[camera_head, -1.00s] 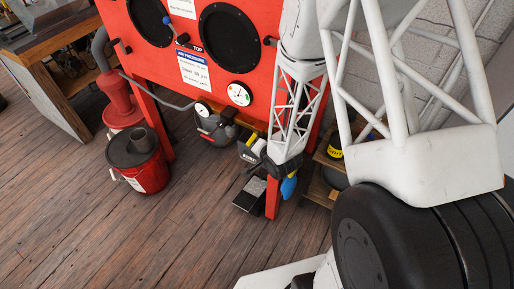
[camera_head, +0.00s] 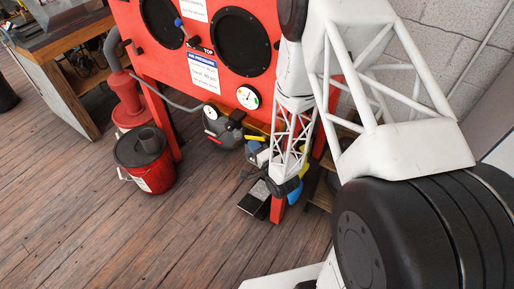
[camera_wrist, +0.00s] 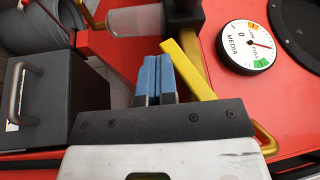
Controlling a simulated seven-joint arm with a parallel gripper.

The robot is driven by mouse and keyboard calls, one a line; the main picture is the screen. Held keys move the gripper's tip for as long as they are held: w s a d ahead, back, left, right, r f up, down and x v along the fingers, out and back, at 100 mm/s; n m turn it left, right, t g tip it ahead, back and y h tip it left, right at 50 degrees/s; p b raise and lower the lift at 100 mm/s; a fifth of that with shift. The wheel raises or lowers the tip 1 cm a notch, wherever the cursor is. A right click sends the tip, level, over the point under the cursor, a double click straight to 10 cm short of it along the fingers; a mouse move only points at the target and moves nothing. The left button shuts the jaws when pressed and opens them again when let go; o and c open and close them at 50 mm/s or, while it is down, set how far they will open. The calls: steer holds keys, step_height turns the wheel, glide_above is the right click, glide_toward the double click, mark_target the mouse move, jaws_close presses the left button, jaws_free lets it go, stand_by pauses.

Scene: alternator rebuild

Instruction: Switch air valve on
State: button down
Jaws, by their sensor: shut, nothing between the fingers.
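A yellow lever (camera_wrist: 187,68), which looks like the air valve handle, shows in the wrist view in front of a red panel. It slants from upper left to lower right. My gripper (camera_wrist: 150,60) has two blue-padded fingers side by side, shut and empty. The lever is just right of the fingers; I cannot tell whether they touch. Its lower end runs down near the dark gripper body. In the head view my arm reaches down in front of the red blast cabinet (camera_head: 150,70), and the fingers there are too small to make out.
A round MEDIA gauge (camera_wrist: 248,47) is right of the lever. A gold pipe (camera_wrist: 266,142) bends beside the gripper. A dark box with a handle (camera_wrist: 55,105) lies left. In the head view, a red bucket (camera_head: 150,173) stands left on open wooden floor.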

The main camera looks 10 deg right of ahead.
steer(key=m+t, duration=0.1)
steer(key=r+t, duration=0.1)
steer(key=t, duration=0.1)
steer(key=w+a+m+t, duration=0.1)
steer(key=shift+w+r+m+t, duration=0.1)
steer(key=shift+r+m+t, duration=0.2)
steer(key=shift+r, duration=0.05)
steer(key=shift+a, duration=0.1)
stand_by(0.6)
steer(key=v, duration=0.7)
steer(key=shift+s+f, duration=0.2)
stand_by(0.4)
stand_by(0.7)
